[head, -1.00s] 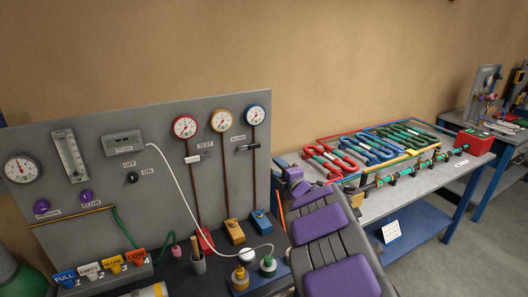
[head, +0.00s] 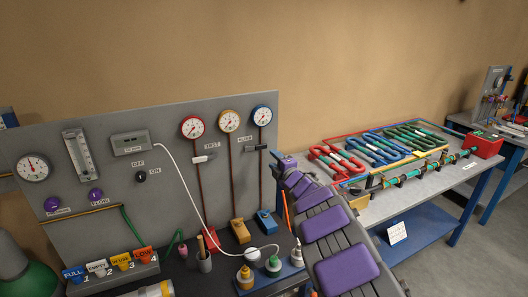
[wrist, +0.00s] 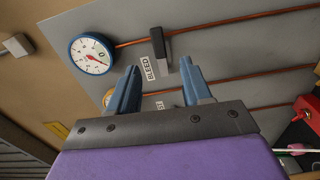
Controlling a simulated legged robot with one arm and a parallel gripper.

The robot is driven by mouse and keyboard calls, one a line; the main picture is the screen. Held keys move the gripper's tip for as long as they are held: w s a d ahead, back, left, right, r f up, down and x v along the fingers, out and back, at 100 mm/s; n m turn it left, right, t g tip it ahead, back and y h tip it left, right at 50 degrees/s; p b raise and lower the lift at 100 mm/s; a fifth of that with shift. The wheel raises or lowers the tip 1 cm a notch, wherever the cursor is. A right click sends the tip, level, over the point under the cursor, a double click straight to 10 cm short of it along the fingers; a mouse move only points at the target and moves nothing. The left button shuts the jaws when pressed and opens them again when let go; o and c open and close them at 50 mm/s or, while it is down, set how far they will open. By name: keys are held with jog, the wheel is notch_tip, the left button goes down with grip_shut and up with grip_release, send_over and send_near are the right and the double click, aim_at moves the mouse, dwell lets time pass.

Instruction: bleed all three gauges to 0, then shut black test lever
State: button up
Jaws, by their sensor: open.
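Three round white gauges stand in a row on the grey panel: red-rimmed (head: 193,127), yellow-rimmed (head: 229,121) and blue-rimmed (head: 262,115). Their needle readings are too small to tell in the head view. The blue gauge also shows in the wrist view (wrist: 91,54); I cannot read it exactly. A black lever (head: 255,148) sits below the blue gauge beside a BLEED label; it also shows in the wrist view (wrist: 158,46). A white lever (head: 203,158) sits below the red gauge by a TEST label. My gripper (wrist: 159,66) is open and empty, its fingers toward the black lever.
Red, yellow and blue blocks (head: 265,222) stand at the panel's foot. A white cable (head: 185,185) hangs across the panel. Coloured coils (head: 380,150) lie on the table to the right.

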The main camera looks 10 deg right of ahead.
aim_at(262, 148)
jog(key=shift+x, duration=4.2)
jog(key=shift+w+p, duration=0.3)
jog(key=shift+w, duration=0.3)
jog(key=shift+c, duration=0.4)
jog(key=shift+a, duration=0.1)
grip_shut()
